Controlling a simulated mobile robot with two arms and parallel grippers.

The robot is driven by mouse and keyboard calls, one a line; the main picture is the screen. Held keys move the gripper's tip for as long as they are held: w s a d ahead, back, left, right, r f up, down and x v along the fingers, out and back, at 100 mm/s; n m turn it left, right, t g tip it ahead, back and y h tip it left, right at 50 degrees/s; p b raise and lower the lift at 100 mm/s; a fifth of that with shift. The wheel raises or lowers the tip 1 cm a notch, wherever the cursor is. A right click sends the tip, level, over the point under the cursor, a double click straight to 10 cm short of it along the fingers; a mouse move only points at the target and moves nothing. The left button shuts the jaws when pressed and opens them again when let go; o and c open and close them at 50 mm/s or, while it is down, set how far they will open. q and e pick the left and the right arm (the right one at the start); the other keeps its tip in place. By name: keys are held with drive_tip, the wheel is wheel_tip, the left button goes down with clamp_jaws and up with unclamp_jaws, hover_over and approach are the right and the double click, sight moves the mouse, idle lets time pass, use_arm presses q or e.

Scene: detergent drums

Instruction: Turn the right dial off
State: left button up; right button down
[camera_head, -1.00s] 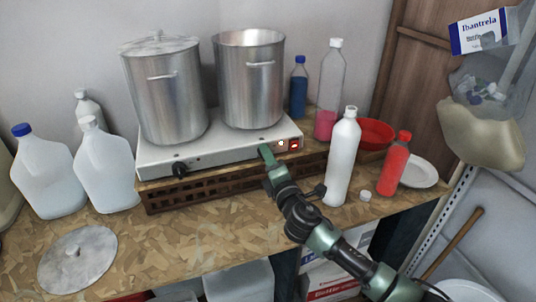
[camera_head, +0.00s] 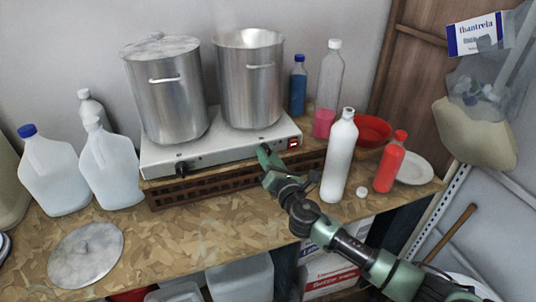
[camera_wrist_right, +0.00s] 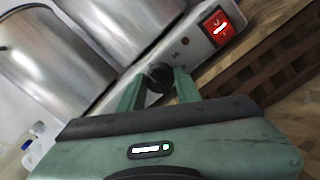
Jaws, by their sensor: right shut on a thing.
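A white two-burner hot plate (camera_head: 215,153) stands on a brown lattice stand. Its right dial, a black knob (camera_wrist_right: 158,76), shows in the wrist view between the two green fingers; the gripper hides it in the head view. My right gripper (camera_head: 264,151) reaches the hot plate's front panel and is shut on this knob. Its fingers also show in the wrist view (camera_wrist_right: 158,90). The left dial (camera_head: 181,167) is black and stands free. A red rocker switch (camera_head: 294,143) sits at the panel's right end, also in the wrist view (camera_wrist_right: 219,27). My left gripper is not in view.
Two steel pots (camera_head: 168,90) (camera_head: 250,80) stand on the hot plate; the left one has a lid. A white bottle (camera_head: 340,158) stands close right of my gripper. White jugs are at the left. A loose lid (camera_head: 86,254) lies on the front left worktop.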

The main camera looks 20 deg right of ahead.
drive_tip(key=shift+a+f, duration=0.1)
drive_tip(key=shift+f, duration=0.2)
drive_tip(key=c, duration=1.1)
unclamp_jaws()
drive_tip(key=shift+o, duration=0.5)
drive_tip(key=shift+r, duration=0.15)
drive_tip(key=s+b, duration=0.1)
drive_tip(key=s, duration=0.7)
drive_tip(key=shift+d+b, duration=0.3)
drive_tip(key=shift+d, duration=0.05)
drive_tip(key=shift+f, duration=0.2)
